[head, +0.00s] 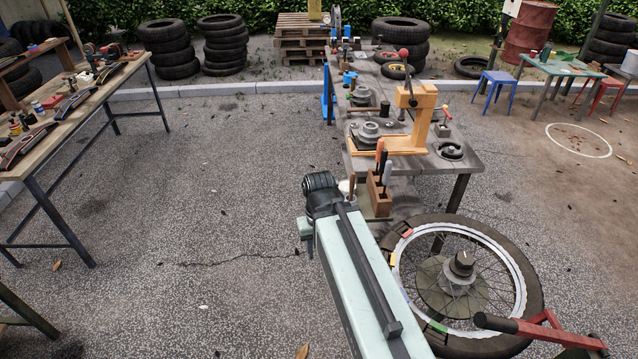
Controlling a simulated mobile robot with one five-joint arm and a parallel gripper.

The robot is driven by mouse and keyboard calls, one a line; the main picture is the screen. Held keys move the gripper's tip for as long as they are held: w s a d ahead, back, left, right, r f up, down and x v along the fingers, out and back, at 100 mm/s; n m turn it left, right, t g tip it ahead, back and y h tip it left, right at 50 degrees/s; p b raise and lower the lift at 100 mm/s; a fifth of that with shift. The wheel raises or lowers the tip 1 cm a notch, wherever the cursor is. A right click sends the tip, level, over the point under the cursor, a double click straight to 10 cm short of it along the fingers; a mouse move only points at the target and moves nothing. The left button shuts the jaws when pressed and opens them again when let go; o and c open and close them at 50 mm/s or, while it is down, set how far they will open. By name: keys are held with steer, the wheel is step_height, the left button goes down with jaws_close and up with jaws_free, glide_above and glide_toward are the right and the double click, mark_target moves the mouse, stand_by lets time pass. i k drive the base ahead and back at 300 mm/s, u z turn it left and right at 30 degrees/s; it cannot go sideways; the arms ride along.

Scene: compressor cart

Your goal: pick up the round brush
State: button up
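I cannot pick out the round brush for certain. My pale green arm reaches up from the bottom centre to a dark joint left of the block. My gripper does not show.
The grey workbench (425,163) carries a yellow-orange wooden stand (422,110) and metal parts. A spoked wheel with tyre (520,285) lies at lower right, close to my arm. Another table (60,112) stands at left. The paved ground between is open.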

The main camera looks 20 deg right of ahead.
mark_target(352, 177)
steer(key=u, duration=0.55)
steer(key=i, duration=1.1)
steer(key=u, duration=0.25)
